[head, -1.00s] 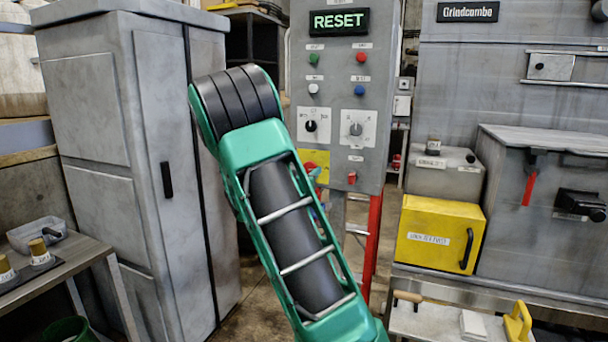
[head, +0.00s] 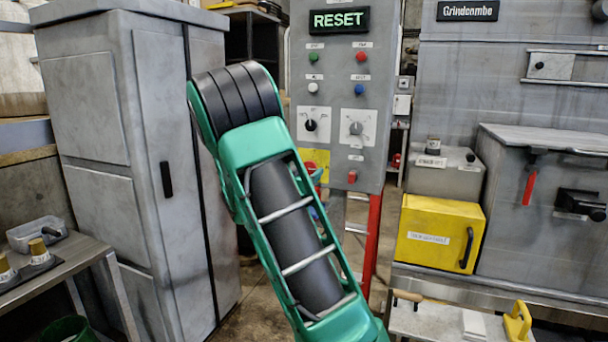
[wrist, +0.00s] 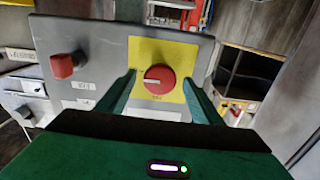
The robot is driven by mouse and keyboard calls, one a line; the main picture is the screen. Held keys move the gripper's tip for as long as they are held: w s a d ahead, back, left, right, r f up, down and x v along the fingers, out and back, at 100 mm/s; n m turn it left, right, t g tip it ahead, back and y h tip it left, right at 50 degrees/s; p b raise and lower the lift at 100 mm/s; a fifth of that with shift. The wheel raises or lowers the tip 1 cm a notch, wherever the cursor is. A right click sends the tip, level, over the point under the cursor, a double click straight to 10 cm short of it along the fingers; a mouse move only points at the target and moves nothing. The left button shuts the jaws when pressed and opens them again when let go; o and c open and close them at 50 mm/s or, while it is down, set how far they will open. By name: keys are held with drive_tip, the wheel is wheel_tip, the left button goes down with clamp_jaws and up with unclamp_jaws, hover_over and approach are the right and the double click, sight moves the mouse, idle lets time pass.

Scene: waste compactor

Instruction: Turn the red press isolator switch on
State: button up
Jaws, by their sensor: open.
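The red isolator switch (wrist: 159,78) is a round knob on a yellow plate (wrist: 156,55) in the wrist view. A white mark on its face lies roughly level, reaching to the left. My gripper (wrist: 160,75) is open, with one green finger on each side of the knob. I cannot tell whether either finger touches it. In the head view the yellow plate (head: 318,158) shows at the lower left of the grey control panel (head: 335,115). My green arm hides most of that corner and my fingers there.
A smaller red switch (wrist: 64,66) sits beside the plate; it also shows in the head view (head: 352,177). Above are two dials, several buttons and a lit RESET sign (head: 339,20). A grey cabinet (head: 160,150) stands left, a yellow box (head: 432,235) right.

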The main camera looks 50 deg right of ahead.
drive_tip(key=v, duration=0.9)
drive_tip(key=shift+a, duration=0.35)
drive_tip(key=shift+s, duration=0.1)
drive_tip(key=s+f+g+y, duration=0.35)
drive_tip(key=s+f, duration=0.25)
drive_tip(key=s, duration=0.2)
drive_tip(key=s+f+g+y, duration=0.2)
drive_tip(key=s+f+y, duration=0.2)
drive_tip(key=s+f, duration=0.3)
drive_tip(key=s+a+n+g+y, duration=0.1)
drive_tip(key=s+a+n+y, duration=0.6)
drive_tip(key=s+a, duration=1)
drive_tip(key=a+y, duration=0.2)
drive_tip(key=a, duration=0.2)
drive_tip(key=shift+s+f, duration=0.15)
drive_tip(key=shift+s, duration=0.15)
